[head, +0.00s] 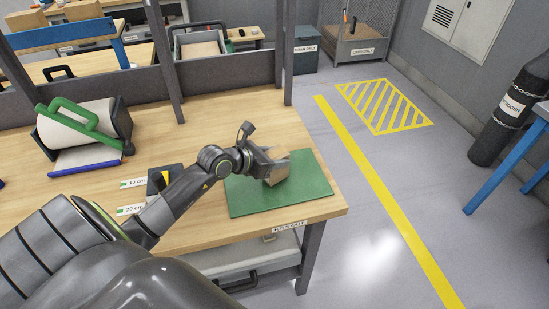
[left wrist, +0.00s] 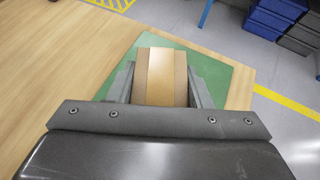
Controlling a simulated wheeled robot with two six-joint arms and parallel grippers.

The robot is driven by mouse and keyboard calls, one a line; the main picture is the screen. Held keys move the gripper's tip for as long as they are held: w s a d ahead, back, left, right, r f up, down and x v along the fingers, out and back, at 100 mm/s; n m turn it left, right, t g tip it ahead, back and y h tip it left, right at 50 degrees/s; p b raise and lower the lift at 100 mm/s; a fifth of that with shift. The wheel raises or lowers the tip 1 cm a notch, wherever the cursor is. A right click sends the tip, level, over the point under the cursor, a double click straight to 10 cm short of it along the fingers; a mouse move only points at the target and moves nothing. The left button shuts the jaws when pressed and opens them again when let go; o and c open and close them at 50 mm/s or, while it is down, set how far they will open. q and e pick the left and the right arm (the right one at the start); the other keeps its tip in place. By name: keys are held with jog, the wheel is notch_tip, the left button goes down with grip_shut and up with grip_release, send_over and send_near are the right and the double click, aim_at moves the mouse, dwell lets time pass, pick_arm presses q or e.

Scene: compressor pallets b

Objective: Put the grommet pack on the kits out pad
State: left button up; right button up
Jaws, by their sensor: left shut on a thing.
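My left gripper (head: 268,162) is shut on a tan cardboard pack (head: 279,168), which fits the grommet pack. The pack also shows between the fingers in the left wrist view (left wrist: 161,75). The pack is over the green kits out pad (head: 291,198), toward its back middle. I cannot tell whether the pack touches the pad. The pad lies at the right end of the wooden table, above a "KITS OUT" label (head: 290,227); it also shows in the left wrist view (left wrist: 214,75). My right gripper is in neither view.
A roll holder with a green handle (head: 77,130) stands at the left of the table. Length cards (head: 131,209) and a dark block (head: 164,180) lie left of the pad. A grey divider runs along the back. The pad's front and right are clear.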

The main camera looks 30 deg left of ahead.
pick_arm(q)
jog(key=shift+f, duration=0.4)
jog(key=shift+f, duration=0.15)
jog(key=o, duration=1.4)
jog(key=shift+c, duration=0.2)
jog(key=v, duration=1.2)
jog(key=shift+p, duration=0.3)
